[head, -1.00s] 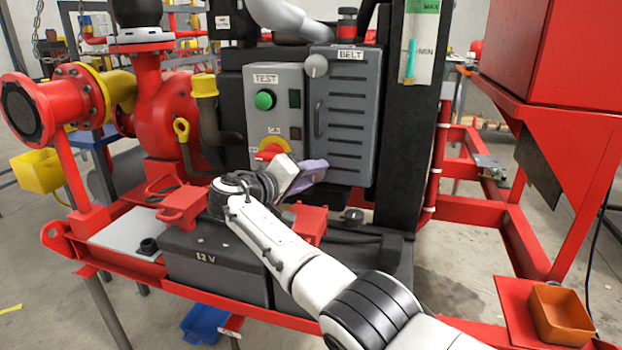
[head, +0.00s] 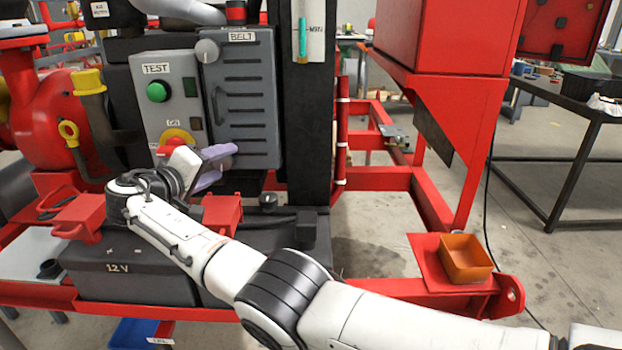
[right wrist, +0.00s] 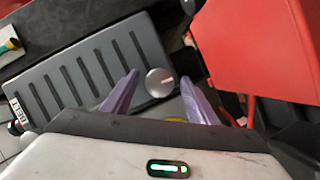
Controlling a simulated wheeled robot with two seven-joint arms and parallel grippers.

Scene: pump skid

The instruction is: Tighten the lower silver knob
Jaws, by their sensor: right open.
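The grey BELT cover (head: 250,120) is upright on the skid. Its upper silver knob (head: 207,51) shows at its top left corner in the head view. The lower silver knob (right wrist: 160,83) shows in the right wrist view, at the cover's end away from the BELT label. In the head view it is hidden behind my right gripper. My right gripper (head: 216,165), with purple fingers, is open at the cover's lower left corner. In the right wrist view its fingertips (right wrist: 159,77) appear on either side of the lower knob; contact cannot be told. My left gripper is out of view.
A grey TEST box (head: 168,105) with a green button and a red-and-yellow switch adjoins the cover's left side. Below are the black 12 V battery box (head: 130,280) and red brackets (head: 222,212). A red cabinet (head: 440,35) stands right, above an orange bin (head: 466,258).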

